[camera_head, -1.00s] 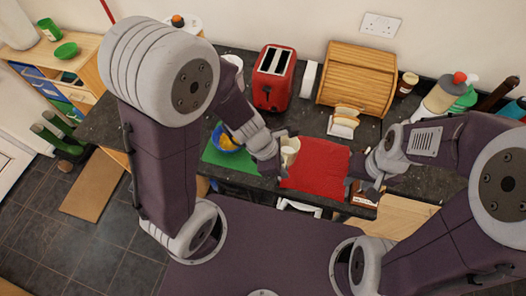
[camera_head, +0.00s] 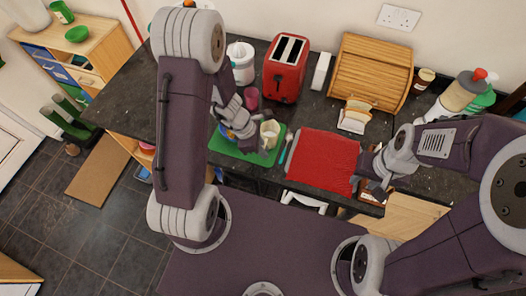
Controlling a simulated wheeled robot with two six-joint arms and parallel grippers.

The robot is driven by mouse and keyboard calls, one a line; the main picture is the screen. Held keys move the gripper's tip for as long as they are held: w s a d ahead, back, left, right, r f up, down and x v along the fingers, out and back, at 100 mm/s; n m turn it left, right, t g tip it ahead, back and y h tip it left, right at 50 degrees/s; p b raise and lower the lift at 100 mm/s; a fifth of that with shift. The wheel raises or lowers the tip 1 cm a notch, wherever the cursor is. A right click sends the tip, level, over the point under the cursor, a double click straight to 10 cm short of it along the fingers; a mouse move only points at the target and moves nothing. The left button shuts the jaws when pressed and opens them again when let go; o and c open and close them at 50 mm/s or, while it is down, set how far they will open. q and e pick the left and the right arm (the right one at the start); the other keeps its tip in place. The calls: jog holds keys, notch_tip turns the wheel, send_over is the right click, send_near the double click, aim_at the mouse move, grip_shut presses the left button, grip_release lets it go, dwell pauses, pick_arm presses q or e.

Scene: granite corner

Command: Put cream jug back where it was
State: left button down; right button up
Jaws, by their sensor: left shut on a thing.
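The cream jug (camera_head: 270,131) is a small pale jug at the right part of the green mat (camera_head: 273,155). My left gripper (camera_head: 261,141) is beside it and shut on it. The jug looks about upright. I cannot tell whether its base touches the mat or is just above it. My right gripper (camera_head: 373,188) is by the lower right edge of the red mat (camera_head: 318,160), away from the jug. Its fingers are too small and too covered to show their opening.
A pink cup (camera_head: 252,97) stands behind the green mat. A blue bowl is mostly hidden by my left gripper. Teal cutlery (camera_head: 291,146) lies between the mats. A red toaster (camera_head: 287,68), a toast rack (camera_head: 354,116) and a wooden bread bin (camera_head: 366,72) stand behind. The red mat is bare.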

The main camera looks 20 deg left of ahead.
pick_arm(q)
jog(key=shift+w+f, duration=0.1)
jog(key=shift+f, duration=0.3)
jog(key=shift+f, duration=0.15)
jog(key=c, duration=1.5)
grip_release()
